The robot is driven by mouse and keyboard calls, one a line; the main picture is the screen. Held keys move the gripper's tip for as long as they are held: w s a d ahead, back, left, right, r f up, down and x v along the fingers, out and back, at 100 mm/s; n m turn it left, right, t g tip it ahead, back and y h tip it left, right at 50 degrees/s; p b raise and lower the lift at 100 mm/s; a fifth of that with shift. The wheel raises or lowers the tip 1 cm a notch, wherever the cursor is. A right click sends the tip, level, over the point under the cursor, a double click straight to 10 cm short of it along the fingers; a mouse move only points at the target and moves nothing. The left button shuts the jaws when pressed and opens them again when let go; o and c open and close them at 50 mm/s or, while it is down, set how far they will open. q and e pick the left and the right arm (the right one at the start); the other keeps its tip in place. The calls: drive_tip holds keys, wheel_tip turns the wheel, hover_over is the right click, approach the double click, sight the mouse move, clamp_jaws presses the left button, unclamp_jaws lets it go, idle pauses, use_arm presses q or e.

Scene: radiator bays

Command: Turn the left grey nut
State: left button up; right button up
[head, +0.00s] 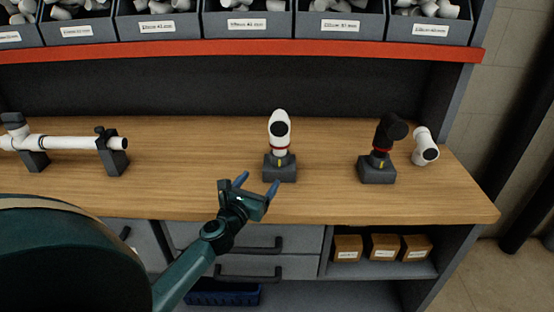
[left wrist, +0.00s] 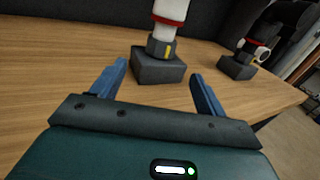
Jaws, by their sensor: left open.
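The left grey nut (head: 280,160) has a yellow mark and sits on a dark block (head: 281,174) on the wooden bench. A white elbow fitting (head: 279,128) with a red ring stands upright above it. In the left wrist view the nut (left wrist: 159,48) shows beyond the fingers, with the block (left wrist: 157,70) below it. My left gripper (head: 257,183) is open, its blue fingers empty, in front of the block and apart from the nut. The left wrist view also shows my left gripper (left wrist: 159,75). A second nut (head: 379,162) with a yellow mark sits under a black fitting (head: 388,130) to the right.
A loose white fitting (head: 425,147) lies at the right end of the bench (head: 330,200). A white pipe (head: 70,143) rests on dark supports at left. A red-edged shelf (head: 230,48) with bins overhangs the back. Bench between the two blocks is clear.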

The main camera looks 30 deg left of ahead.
sight(276, 161)
use_arm(q)
drive_tip(key=w, duration=0.4)
drive_tip(key=w+a+b, duration=0.1)
drive_tip(key=w, duration=0.7)
drive_tip(key=shift+w+a+b, duration=0.1)
drive_tip(key=shift+a+b, duration=0.2)
drive_tip(key=shift+a, duration=0.05)
drive_tip(key=shift+c, duration=0.2)
drive_tip(key=c, duration=0.9)
